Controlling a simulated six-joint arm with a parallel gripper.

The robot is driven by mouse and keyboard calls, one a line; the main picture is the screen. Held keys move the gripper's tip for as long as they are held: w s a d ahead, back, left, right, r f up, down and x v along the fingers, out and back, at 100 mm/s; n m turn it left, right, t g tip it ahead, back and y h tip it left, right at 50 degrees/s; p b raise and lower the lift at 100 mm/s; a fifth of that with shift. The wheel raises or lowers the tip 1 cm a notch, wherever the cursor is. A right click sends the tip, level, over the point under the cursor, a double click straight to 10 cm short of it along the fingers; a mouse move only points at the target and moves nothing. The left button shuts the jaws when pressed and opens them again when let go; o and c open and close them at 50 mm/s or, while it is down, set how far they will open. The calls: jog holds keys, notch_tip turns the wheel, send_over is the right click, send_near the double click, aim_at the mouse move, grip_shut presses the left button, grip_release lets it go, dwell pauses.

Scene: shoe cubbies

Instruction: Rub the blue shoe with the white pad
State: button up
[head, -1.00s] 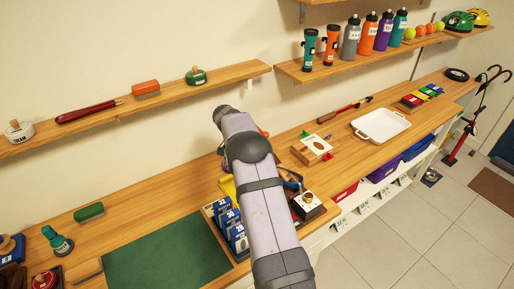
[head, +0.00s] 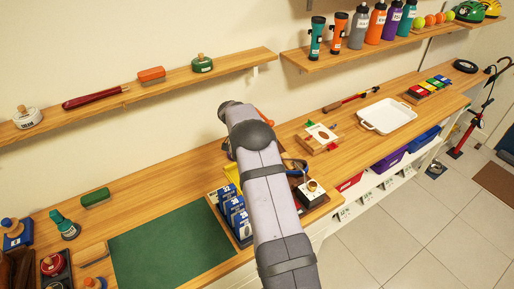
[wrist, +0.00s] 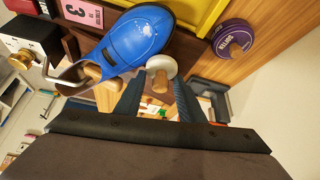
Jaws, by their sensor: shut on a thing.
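The blue shoe (wrist: 128,42) fills the upper middle of the wrist view, with pale white patches on its upper. It sits over wooden parts of a stand, with a bent metal piece at one end. My gripper (wrist: 158,88) is shut on the white pad (wrist: 163,63), by its wooden knob. The round pad lies right against the shoe's edge in the picture; I cannot tell whether they touch. In the head view my arm covers the gripper, the pad and most or all of the shoe.
A purple-lidded tin (wrist: 233,40) and a yellow item (wrist: 200,18) lie near the shoe. A block with a brass knob (wrist: 20,60) stands at the other side. In the head view, blue boxes (head: 236,215) and a green mat (head: 170,250) lie left of my arm; a white tray (head: 388,115) stands right.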

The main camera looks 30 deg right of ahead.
jog(key=shift+w+d+f, duration=0.1)
jog(key=shift+w+d, duration=0.15)
jog(key=shift+d, duration=0.15)
jog(key=shift+w+d+r, duration=0.15)
jog(key=shift+d+r, duration=0.1)
jog(key=shift+d, duration=0.05)
jog(key=shift+c, duration=0.9)
jog(key=shift+r+p, duration=0.25)
jog(key=shift+p, duration=0.15)
jog(key=shift+c, duration=0.6)
notch_tip(320, 180, up, 10)
jog(key=p, duration=0.2)
jog(key=shift+r+p, duration=0.15)
jog(key=shift+p, duration=0.25)
jog(key=shift+w, duration=0.1)
